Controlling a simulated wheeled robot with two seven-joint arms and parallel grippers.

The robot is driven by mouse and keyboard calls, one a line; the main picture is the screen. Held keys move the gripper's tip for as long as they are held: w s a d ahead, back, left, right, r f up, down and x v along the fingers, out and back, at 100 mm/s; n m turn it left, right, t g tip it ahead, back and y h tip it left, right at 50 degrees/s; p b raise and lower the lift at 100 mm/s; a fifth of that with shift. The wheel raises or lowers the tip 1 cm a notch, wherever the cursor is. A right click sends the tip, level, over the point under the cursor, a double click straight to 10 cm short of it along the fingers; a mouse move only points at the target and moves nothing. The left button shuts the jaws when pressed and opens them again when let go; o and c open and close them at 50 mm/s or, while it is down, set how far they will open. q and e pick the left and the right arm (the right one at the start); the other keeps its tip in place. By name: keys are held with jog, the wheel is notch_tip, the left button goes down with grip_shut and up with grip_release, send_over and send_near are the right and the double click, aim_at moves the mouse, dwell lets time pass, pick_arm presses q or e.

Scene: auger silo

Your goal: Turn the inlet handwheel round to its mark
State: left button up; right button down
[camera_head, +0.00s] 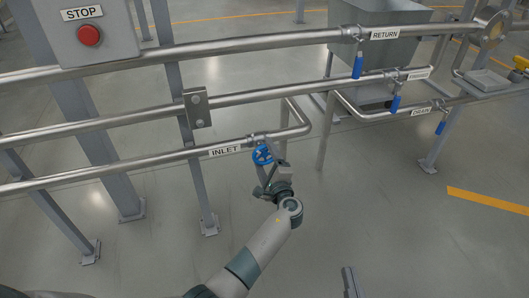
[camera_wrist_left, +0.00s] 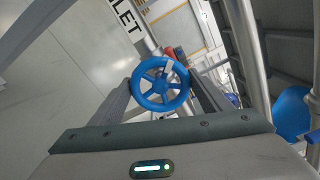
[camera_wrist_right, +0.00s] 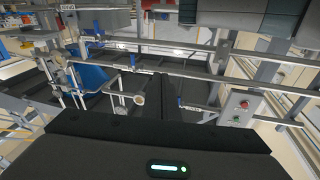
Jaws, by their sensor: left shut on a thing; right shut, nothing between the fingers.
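The blue inlet handwheel (camera_head: 262,155) sits on the lowest pipe, just right of the INLET label (camera_head: 225,151). In the left wrist view the spoked handwheel (camera_wrist_left: 160,86) lies between the two fingers of my left gripper (camera_head: 267,172), which is shut on its rim. A small pale patch shows near the top of the wheel, and a red piece (camera_wrist_left: 178,53) shows just behind it. I cannot tell whether either is the mark. My right gripper (camera_head: 350,282) is shut and empty, low in the head view, apart from the pipes.
Three pipes cross the frame above and beside the wheel. Blue lever handles hang at the RETURN (camera_head: 358,66) and DRAIN (camera_head: 440,127) labels. A STOP box (camera_head: 85,25) stands upper left. Grey posts rise from the floor at left. The floor (camera_head: 390,220) at right is clear.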

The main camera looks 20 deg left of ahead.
pick_arm(q)
jog(key=m+p, duration=0.2)
jog(key=m, duration=0.1)
jog(key=shift+d+r, duration=0.1)
jog(key=shift+r, duration=0.1)
jog(key=shift+f+m, duration=0.1)
jog(key=shift+m, duration=0.4)
pick_arm(e)
notch_tip(320, 180, down, 10)
jog(key=s+d+g+h, duration=0.1)
jog(key=d+g+h, duration=0.1)
jog(key=g, duration=0.4)
jog(key=shift+d+r, duration=0.15)
jog(key=shift+r, duration=0.05)
pick_arm(q)
jog(key=o, duration=1)
jog(key=shift+w, duration=0.1)
jog(key=shift+o, duration=0.2)
jog(key=shift+d, duration=0.1)
